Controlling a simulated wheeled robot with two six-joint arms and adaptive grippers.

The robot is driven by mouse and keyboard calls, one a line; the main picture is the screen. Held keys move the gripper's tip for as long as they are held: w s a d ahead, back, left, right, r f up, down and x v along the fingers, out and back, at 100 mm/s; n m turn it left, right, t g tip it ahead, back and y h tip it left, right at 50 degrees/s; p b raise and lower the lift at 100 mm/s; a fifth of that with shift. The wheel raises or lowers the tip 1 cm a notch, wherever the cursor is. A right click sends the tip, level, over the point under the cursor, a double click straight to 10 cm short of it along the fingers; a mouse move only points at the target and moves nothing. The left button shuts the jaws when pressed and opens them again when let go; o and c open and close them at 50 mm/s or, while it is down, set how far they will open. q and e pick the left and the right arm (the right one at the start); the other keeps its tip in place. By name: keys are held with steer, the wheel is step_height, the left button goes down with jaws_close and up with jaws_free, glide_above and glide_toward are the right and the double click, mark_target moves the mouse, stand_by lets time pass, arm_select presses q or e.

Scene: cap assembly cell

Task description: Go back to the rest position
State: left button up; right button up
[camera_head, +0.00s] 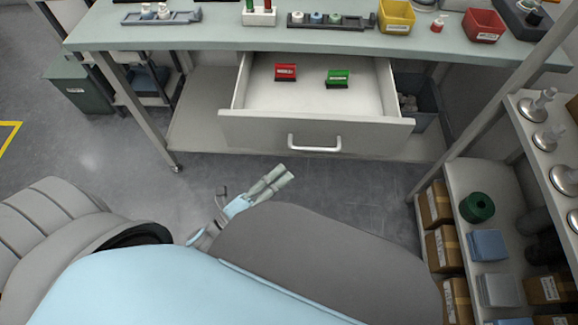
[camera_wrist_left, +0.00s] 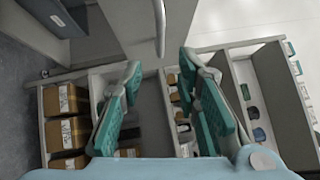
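My left gripper (camera_head: 275,178) shows in the head view in front of the open drawer, over the floor, partly hidden by my own arm and body. In the left wrist view its two green-padded fingers (camera_wrist_left: 160,75) are spread apart with nothing between them. The white drawer (camera_head: 255,128) under the workbench is pulled out, and the gripper is apart from its handle (camera_head: 314,143). A red box (camera_head: 286,72) and a green box (camera_head: 337,78) lie inside the drawer. My right gripper is not in view.
The workbench top (camera_head: 225,36) holds racks, a yellow bin (camera_head: 396,16) and a red bin (camera_head: 484,25). At the right stands a shelf with cardboard boxes (camera_head: 435,204) and a green spool (camera_head: 477,207). Some floor is free between my body and the drawer.

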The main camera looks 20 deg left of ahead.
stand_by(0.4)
arm_select(q)
steer(key=s+a+f+n+g+y+p, duration=0.1)
steer(key=s+a+f+n+g+y, duration=0.25)
steer(key=f+n, duration=0.45)
steer(key=s+a+f+n+g+y, duration=0.2)
steer(key=a+f+n+g+y, duration=0.25)
steer(key=f, duration=0.65)
steer(key=s+a+f+n+g+p, duration=0.1)
steer(key=s+f+n+g+p, duration=0.1)
steer(key=s, duration=0.5)
steer(key=s+f+n+g+p, duration=0.2)
steer(key=s+f+n+g, duration=0.1)
steer(key=s+n, duration=0.3)
steer(key=s+a+f+n+g+y+p, duration=0.1)
steer(key=s+f+n+g+p, duration=0.1)
steer(key=s, duration=0.7)
steer(key=shift+s+a+f+n+g, duration=0.35)
steer(key=shift+f+n+g, duration=0.6)
steer(key=shift+f, duration=0.55)
